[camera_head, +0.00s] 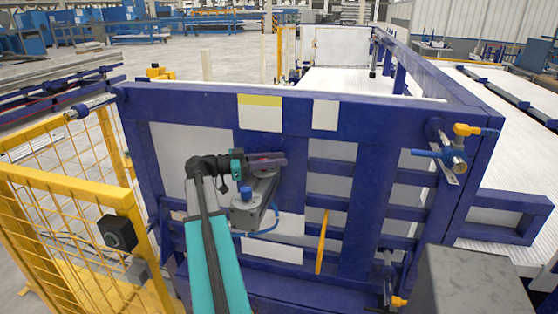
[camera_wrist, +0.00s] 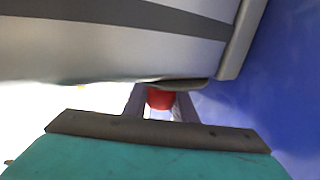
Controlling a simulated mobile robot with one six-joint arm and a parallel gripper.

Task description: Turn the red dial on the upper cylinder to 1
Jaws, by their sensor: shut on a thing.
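The upper cylinder, a grey body, is mounted on the blue frame in the head view (camera_head: 262,187). It fills the top of the wrist view (camera_wrist: 110,45) with a dark band across it. The red dial (camera_wrist: 160,99) sits between my two fingers in the wrist view. My gripper (camera_wrist: 160,95) is shut on the dial from both sides. In the head view my gripper (camera_head: 268,160) reaches in from the left at the top of the cylinder, and the dial is hidden there. The dial's numbers cannot be read.
A blue frame (camera_head: 190,104) surrounds the cylinder. A yellow mesh fence (camera_head: 62,180) stands at the left. Another cylinder with a yellow fitting (camera_head: 465,130) is at the right. A grey box (camera_head: 472,285) stands at the lower right.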

